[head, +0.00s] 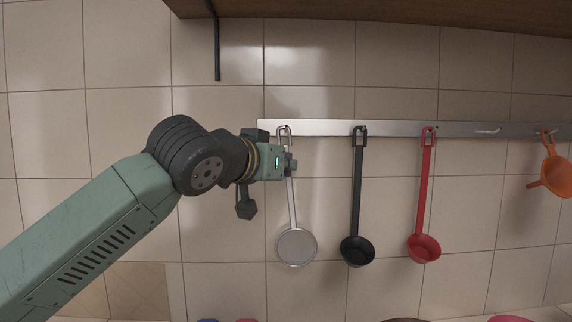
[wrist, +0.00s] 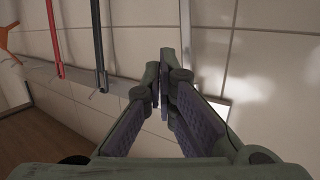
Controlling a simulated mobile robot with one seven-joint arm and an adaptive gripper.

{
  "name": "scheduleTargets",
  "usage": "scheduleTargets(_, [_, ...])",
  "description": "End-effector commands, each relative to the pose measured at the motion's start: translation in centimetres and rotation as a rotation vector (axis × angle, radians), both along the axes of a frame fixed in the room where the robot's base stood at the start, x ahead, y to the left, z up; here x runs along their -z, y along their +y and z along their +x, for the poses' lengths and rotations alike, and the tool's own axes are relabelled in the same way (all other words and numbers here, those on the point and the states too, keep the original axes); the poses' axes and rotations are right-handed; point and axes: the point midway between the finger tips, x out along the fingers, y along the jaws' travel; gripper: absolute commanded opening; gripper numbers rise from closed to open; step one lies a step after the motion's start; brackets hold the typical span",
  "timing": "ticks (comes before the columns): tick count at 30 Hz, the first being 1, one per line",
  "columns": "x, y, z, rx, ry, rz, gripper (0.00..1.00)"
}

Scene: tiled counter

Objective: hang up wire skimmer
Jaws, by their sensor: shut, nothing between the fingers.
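The wire skimmer (head: 296,247) hangs upright at the left end of the metal rail, its round mesh head down. Its handle loop is at the leftmost hook and appears to be on it. My gripper (head: 291,164) is beside the middle of the skimmer's handle and covers part of it. In the wrist view my gripper (wrist: 161,78) is shut, with nothing between the fingertips. A thin pale handle (wrist: 185,25), likely the skimmer's, runs just beyond the fingertips there. Whether the fingers touch it I cannot tell.
The metal rail (head: 400,129) also bears a black ladle (head: 357,250), a red ladle (head: 424,247) and an orange utensil (head: 555,175). An empty hook (head: 488,131) is between red and orange. A wooden shelf (head: 400,12) and its dark bracket (head: 216,50) are above.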

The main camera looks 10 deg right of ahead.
Motion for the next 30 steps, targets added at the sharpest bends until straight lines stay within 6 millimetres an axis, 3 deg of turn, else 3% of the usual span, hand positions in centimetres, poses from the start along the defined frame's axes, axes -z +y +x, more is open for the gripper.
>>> scheduleTargets(30, [0.0,-0.4,2.0,0.001,0.0,0.0,0.0])
